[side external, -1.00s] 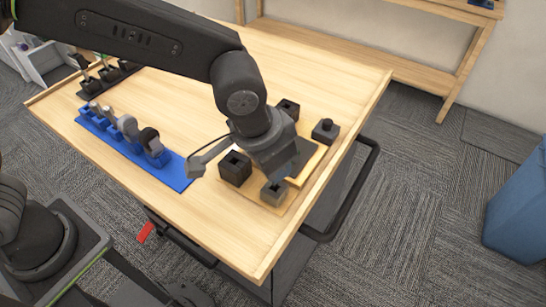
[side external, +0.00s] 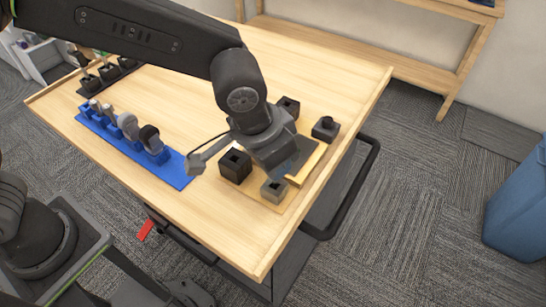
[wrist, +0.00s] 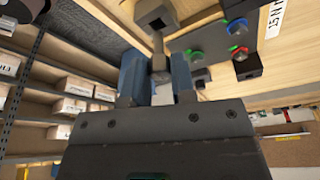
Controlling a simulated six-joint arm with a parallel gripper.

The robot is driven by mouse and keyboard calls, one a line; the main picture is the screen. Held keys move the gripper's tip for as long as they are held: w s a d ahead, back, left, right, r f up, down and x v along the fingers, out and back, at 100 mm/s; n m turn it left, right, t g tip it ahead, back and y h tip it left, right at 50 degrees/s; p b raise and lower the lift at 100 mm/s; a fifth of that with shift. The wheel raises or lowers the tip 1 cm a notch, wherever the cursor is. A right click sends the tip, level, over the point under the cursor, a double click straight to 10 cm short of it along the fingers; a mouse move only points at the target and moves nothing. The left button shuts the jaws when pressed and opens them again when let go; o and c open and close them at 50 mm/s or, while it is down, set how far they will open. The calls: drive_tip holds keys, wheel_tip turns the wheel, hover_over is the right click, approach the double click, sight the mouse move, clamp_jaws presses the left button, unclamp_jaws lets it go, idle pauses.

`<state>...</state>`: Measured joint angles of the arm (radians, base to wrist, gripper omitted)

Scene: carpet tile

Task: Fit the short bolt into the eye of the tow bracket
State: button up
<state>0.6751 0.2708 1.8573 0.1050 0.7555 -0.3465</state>
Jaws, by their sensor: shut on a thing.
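My gripper (side external: 284,174) is over the fixture board at the right end of the table. In the wrist view its two blue fingers (wrist: 158,72) are shut on a grey bolt (wrist: 158,45), whose shank points past the fingertips. A dark block with a square opening (wrist: 155,17) lies just beyond the bolt's end; I cannot tell whether they touch. In the side view a grey block with an opening (side external: 273,191) sits just below my gripper, and a larger black one (side external: 235,168) stands left of it. I cannot tell which block is the tow bracket. The held bolt is hidden in the side view.
A dark block with a square opening (side external: 288,107) and one with a round top (side external: 325,129) stand behind my gripper. A blue rack (side external: 172,171) holds several parts at left, with a black rack (side external: 104,76) behind it. The table's middle is clear.

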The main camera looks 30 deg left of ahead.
drive_tip(key=shift+f, duration=2.05)
drive_tip(key=o, duration=1)
drive_tip(key=v, duration=1.4)
